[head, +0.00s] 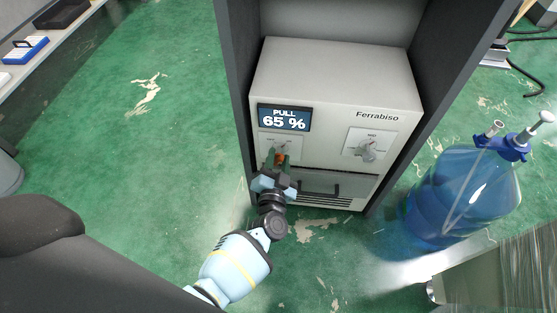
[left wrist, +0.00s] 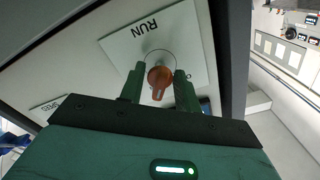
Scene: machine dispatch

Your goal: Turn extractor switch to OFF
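The extractor (head: 335,85) is a pale grey box in a dark cabinet. Its display (head: 284,118) reads "PULL 65 %". The orange-red switch knob (left wrist: 159,80) sits on a white plate (left wrist: 186,35) marked RUN; other lettering is partly hidden. In the head view the knob (head: 281,158) is partly covered by my gripper. My left gripper (left wrist: 160,88) is at the knob, with one green finger on each side of it. The fingers are apart; narrow gaps seem to show, but contact is unclear. My left gripper also shows in the head view (head: 277,168). My right gripper is out of view.
A second grey knob (head: 367,150) is on the right of the panel. A drawer with a dark handle (head: 320,187) lies below. A blue water bottle (head: 462,195) with a pump stands right of the cabinet. A bench (head: 50,60) is at upper left; green floor between is clear.

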